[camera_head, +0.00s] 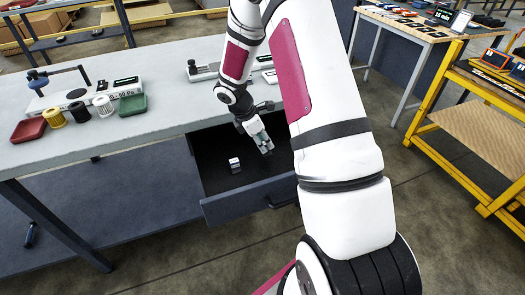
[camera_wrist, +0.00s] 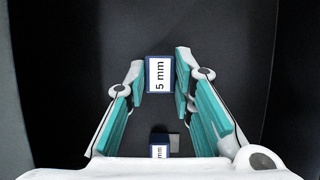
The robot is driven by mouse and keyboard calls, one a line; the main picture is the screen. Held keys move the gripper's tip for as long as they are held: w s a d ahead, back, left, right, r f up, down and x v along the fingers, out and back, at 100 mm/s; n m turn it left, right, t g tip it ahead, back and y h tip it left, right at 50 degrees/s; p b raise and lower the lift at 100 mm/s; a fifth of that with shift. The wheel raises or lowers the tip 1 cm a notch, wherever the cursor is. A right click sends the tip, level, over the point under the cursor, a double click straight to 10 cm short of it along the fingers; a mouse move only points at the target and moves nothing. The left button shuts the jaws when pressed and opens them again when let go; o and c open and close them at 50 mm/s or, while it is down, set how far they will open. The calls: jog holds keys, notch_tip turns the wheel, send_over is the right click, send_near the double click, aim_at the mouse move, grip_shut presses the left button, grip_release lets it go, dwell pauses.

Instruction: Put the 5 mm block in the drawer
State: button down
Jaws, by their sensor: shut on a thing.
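The 5 mm block (camera_wrist: 160,76), blue with a white label reading "5 mm", is between my fingertips in the wrist view. My gripper (camera_wrist: 159,72) is shut on it, with its teal pads on either side. In the head view my gripper (camera_head: 264,147) points down inside the open drawer (camera_head: 250,199), over its dark floor; the held block is hard to make out there. A second small block (camera_head: 235,165) sits in the drawer, left of my gripper. It also shows low in the wrist view (camera_wrist: 160,151), its label partly hidden, with "mm" readable.
The drawer hangs under a grey worktop (camera_head: 160,70). On it stand a red tray (camera_head: 29,130), a green tray (camera_head: 132,104), yellow, black and white spools and a measuring stand. A yellow-framed trolley (camera_head: 465,160) is at the right. The drawer floor has free room.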

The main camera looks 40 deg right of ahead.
jog(key=shift+f, duration=1.9)
jog(key=shift+f, duration=0.1)
jog(key=c, duration=1.4)
grip_release()
jog(key=shift+b, duration=0.3)
jog(key=shift+o, duration=0.2)
